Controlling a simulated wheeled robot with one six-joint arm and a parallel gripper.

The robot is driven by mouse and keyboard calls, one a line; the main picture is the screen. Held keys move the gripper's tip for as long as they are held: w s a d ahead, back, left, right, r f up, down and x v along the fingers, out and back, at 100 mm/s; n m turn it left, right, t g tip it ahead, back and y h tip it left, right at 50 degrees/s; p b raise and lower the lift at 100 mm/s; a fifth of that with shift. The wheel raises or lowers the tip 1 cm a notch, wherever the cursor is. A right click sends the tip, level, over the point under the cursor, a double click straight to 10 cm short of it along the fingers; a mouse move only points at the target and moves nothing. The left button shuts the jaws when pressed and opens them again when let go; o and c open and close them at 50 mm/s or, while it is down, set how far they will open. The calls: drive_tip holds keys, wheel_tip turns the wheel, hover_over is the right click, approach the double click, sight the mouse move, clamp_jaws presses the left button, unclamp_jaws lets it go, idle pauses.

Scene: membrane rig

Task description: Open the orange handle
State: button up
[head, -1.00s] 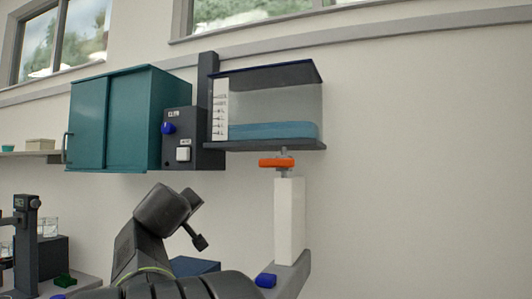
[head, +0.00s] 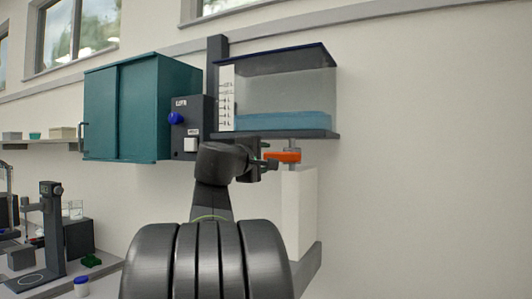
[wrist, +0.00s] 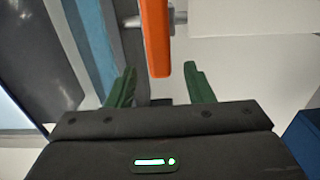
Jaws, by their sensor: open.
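The orange handle (head: 283,156) sits on a grey valve stem below the water tank (head: 285,105) and above a white column (head: 299,210). In the wrist view the orange handle (wrist: 155,38) reaches down toward the space between my two green fingers. My gripper (wrist: 160,85) is open and empty, with one finger on each side of the handle's line. The handle's free end is near the fingertips, and I see no contact. In the head view my gripper (head: 268,161) is just left of the handle, at about its height.
A teal cabinet (head: 140,110) hangs at the left. A dark control box (head: 192,127) with a blue knob and white button is beside the tank. A dark stand (head: 52,235) is at the lower left. The wall at the right is clear.

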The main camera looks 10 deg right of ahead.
drive_tip(key=shift+p+x, duration=0.5)
drive_tip(key=shift+x, duration=1.85)
drive_tip(key=c, duration=1)
